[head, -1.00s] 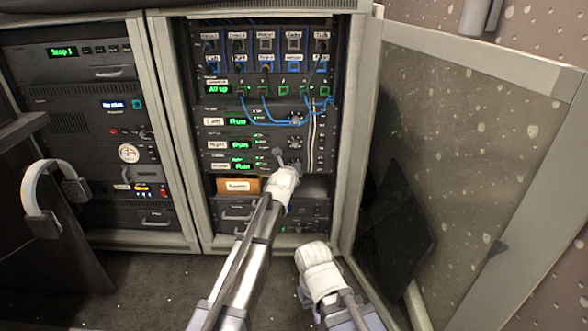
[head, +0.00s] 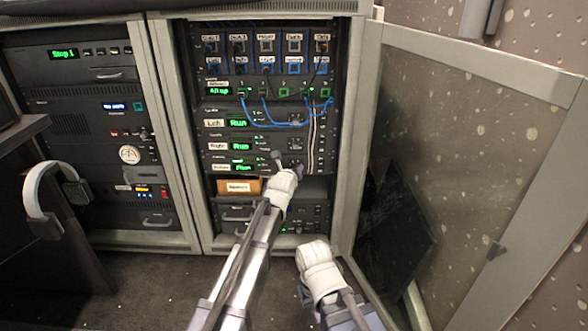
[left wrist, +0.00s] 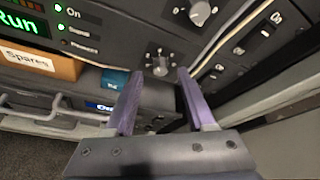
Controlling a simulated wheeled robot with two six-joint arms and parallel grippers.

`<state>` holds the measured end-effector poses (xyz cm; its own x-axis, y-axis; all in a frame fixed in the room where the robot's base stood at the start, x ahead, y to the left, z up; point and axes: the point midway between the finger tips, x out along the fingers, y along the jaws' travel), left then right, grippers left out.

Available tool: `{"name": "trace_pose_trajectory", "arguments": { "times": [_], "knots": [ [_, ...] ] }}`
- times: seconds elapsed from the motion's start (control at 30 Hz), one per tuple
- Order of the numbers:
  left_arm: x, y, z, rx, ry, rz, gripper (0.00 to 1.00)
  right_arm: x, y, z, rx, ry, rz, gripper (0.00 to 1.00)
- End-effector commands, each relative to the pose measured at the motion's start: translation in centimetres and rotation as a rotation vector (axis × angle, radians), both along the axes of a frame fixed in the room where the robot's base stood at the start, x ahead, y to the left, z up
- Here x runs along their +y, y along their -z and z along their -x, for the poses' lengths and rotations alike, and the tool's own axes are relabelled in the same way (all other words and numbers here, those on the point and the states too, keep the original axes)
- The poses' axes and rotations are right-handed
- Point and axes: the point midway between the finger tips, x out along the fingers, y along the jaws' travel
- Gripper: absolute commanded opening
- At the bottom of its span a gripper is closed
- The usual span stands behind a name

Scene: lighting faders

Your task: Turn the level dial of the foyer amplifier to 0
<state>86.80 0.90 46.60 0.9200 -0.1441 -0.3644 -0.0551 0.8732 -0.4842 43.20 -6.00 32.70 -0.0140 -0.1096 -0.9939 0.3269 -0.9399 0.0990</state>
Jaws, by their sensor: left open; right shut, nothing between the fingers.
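The foyer amplifier, judged by its place as the lowest unit with a green "Run" display (head: 244,168), sits just above the "Spares" box; its name label is too blurred to read. Its level dial (left wrist: 158,62) is a dark knob in the left wrist view, with marks around it. My left gripper (left wrist: 157,78) is open, its purple fingers to either side of and just below the dial in the picture; contact cannot be told. In the head view my left wrist hides part of that panel. My right gripper (head: 318,262) hangs low in front of the rack, its fingertips mostly hidden.
The dial of the amplifier above (left wrist: 198,12) is close by. The "Spares" box (head: 240,187) lies below. Blue cables (head: 270,122) hang over the upper units. The open rack door (head: 460,150) stands to the right. Headphones (head: 42,200) hang at the left.

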Motion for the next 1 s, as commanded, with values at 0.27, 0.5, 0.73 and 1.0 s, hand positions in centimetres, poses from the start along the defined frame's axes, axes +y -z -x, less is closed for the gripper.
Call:
{"name": "trace_pose_trajectory", "arguments": {
  "times": [0.27, 0.5, 0.73, 1.0],
  "knots": [
    [0.7, -1.9, 4.5, 0.000, 0.000, 0.001, 0.55, 0.0, -1.9, 0.0, 0.000, 0.000, 0.000, 0.00],
    [0.8, -2.0, 5.2, 0.000, -0.001, 0.000, 0.55, 0.0, -2.1, 0.0, 0.001, 0.000, 0.000, 0.00],
    [0.8, -2.0, 5.2, 0.005, -0.009, 0.020, 0.55, 0.0, -2.0, 0.0, 0.000, 0.000, 0.000, 0.00],
    [0.3, -1.9, 5.4, 0.073, -0.187, 0.411, 0.55, 0.0, -2.2, 0.0, 0.001, 0.000, 0.000, 0.00]
  ]
}}
